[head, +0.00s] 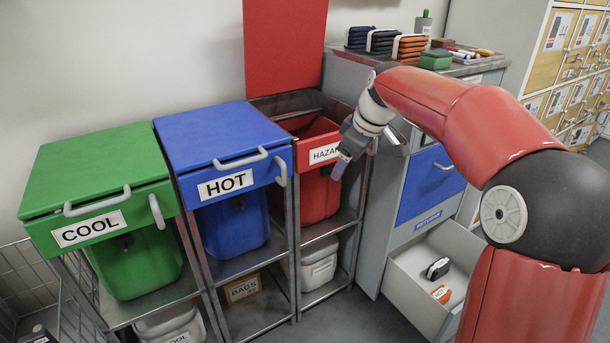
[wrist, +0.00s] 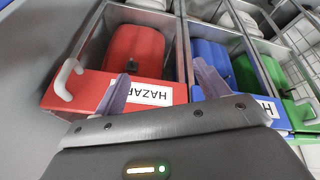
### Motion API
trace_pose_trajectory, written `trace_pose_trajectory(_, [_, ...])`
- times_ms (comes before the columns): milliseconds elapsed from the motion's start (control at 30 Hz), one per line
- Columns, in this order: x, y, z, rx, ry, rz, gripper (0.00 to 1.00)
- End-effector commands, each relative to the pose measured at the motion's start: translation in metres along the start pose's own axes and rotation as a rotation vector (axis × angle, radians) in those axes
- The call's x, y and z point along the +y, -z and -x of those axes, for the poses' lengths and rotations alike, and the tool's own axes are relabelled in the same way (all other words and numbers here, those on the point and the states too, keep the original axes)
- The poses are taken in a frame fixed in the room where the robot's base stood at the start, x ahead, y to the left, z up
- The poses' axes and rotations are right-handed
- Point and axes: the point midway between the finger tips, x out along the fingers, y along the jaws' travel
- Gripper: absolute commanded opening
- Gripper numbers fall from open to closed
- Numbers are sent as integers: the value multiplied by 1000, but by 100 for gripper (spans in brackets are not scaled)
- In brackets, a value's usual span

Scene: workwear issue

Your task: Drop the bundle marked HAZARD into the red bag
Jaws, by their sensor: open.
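The red bag (head: 318,196) hangs in the rack under a front marked HAZARD (head: 324,152), and its red lid (head: 285,45) stands up open. Its front also shows in the wrist view (wrist: 145,45). My gripper (head: 343,166) is in front of that label's right end, apart from the bag's opening. In the wrist view its fingers (wrist: 160,78) are spread with nothing between them. A dark bundle (head: 437,268) and an orange bundle that seems marked HOT (head: 441,293) lie in the open drawer. I cannot make out a bundle marked HAZARD; the bag's inside is mostly hidden.
The blue HOT lid (head: 222,145) and green COOL lid (head: 95,185) are shut. The open drawer (head: 405,283) juts out at lower right. Folded stacks (head: 409,47) and small items stand on the counter behind my arm. Some floor is clear before the rack.

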Motion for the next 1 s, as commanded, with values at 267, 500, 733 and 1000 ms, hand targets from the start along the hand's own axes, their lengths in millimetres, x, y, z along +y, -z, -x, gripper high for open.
trace_pose_trajectory(267, [12, -36, -45, -35, -83, -201, 74])
trace_pose_trajectory(500, [20, -65, -80, -58, -148, -355, 74])
trace_pose_trajectory(733, [24, -83, -100, -68, -189, -444, 74])
trace_pose_trajectory(1000, [24, -87, -104, -69, -199, -470, 74])
